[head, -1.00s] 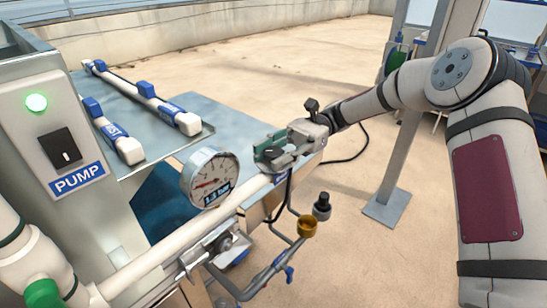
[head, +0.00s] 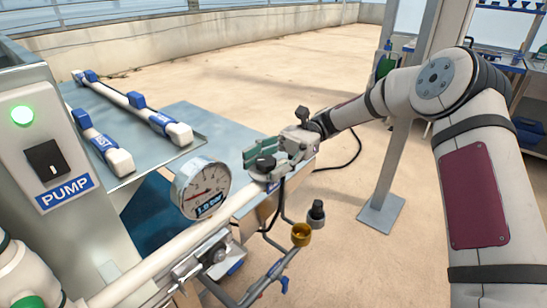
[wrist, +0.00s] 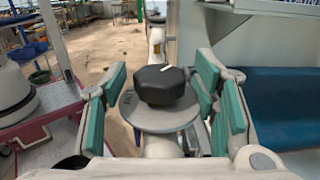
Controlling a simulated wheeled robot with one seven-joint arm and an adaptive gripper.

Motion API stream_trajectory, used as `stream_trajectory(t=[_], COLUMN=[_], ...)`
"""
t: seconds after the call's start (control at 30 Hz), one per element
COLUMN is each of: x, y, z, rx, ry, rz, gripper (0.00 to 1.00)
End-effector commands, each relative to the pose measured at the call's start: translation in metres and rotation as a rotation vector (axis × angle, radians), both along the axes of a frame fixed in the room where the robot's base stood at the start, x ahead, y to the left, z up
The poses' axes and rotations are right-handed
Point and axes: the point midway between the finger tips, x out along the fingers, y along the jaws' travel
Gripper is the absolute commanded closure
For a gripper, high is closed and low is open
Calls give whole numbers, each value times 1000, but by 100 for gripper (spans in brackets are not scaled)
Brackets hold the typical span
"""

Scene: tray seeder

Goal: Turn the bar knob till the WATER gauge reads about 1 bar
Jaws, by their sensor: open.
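The WATER gauge (head: 201,186) is a round white dial on the pipe in the head view, with its small display reading about 1.0 bar. The black bar knob (wrist: 160,84) sits on a round grey plate (wrist: 158,114) in the wrist view, its white mark pointing up and slightly right. It also shows in the head view (head: 265,163), beyond the gauge. My gripper (wrist: 162,98) is open, its green-padded fingers on either side of the knob with gaps showing. It also appears in the head view (head: 274,158).
The PUMP box (head: 45,150) with a lit green lamp (head: 22,115) and black switch stands at left. White bars with blue clips lie on the metal tray (head: 195,137). A grey post (head: 386,170) stands right.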

Motion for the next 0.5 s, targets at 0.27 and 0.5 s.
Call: stream_trajectory(t=[0.27,0.5], x=[31,60], y=[-26,-50], z=[-1,-1], rx=[2,5], ry=[-1,1], rz=[-3,1], gripper=[46,46])
